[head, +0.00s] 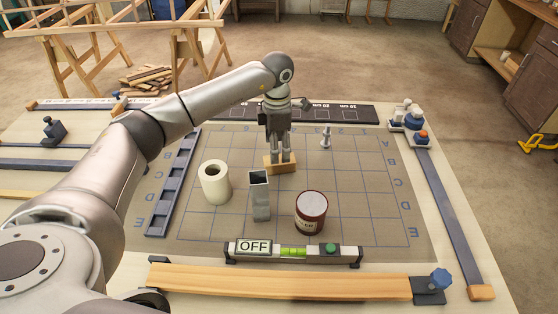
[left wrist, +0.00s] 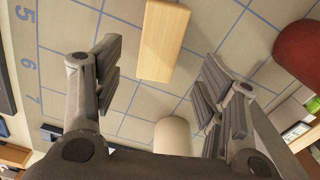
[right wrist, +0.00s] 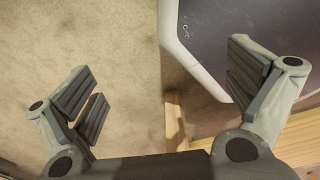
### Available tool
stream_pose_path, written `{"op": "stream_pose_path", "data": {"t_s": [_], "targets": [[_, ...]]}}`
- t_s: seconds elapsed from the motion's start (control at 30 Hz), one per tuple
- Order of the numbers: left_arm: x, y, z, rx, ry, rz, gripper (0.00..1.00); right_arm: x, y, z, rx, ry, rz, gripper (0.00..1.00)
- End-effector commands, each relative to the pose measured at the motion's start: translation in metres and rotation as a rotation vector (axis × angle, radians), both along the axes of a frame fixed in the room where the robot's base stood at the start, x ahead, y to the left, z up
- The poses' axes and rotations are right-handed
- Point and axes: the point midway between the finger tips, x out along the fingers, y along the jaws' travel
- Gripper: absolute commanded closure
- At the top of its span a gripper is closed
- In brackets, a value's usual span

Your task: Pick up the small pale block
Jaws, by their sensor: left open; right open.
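The small pale block (head: 281,167) is a wooden bar lying on the gridded mat (head: 345,190), right below my left gripper (head: 280,158). In the left wrist view the block (left wrist: 161,40) lies ahead of my open left gripper (left wrist: 160,76), in line with the gap between the fingers, its near end about level with the fingertips. Nothing is held. I cannot tell whether a finger touches it.
Near the block stand a cream hollow cylinder (head: 215,184), a grey dark-topped block (head: 260,198) and a dark red can (head: 311,212). A small grey figure (head: 325,138) stands behind on the right. A spirit level (head: 293,252) and a clamped lath (head: 280,281) lie in front.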

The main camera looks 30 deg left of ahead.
Motion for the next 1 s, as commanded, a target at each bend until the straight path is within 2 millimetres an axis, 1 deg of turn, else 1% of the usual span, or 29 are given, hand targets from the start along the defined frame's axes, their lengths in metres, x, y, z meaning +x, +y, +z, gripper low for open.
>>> {"op": "stream_pose_path", "data": {"t_s": [0.17,0.3,0.43,0.53,0.73,0.77,1.0], "targets": [[0.0,-0.002,-0.012,-0.001,0.003,0.0,0.35,0.005,-0.001,0.007,-0.002,-0.007,0.001,0.0],[0.002,-0.007,-0.033,-0.001,0.006,0.0,0.35,0.012,0.0,0.018,0.001,-0.019,0.001,0.0],[0.003,-0.007,-0.051,-0.001,0.003,0.001,0.35,0.014,0.002,0.021,0.004,-0.024,0.002,0.0],[0.003,-0.006,-0.056,-0.001,0.001,-0.001,0.35,0.014,0.004,0.021,0.006,-0.023,0.003,0.0],[0.003,-0.006,-0.057,0.0,0.0,-0.001,0.35,0.013,0.01,0.02,0.014,-0.022,0.002,0.0],[0.003,-0.006,-0.057,0.0,0.0,-0.001,0.37,0.013,0.011,0.02,0.014,-0.021,0.002,0.0],[0.003,-0.006,-0.057,0.0,0.0,0.0,0.68,0.012,0.011,0.02,0.014,-0.018,0.002,0.0]]}}
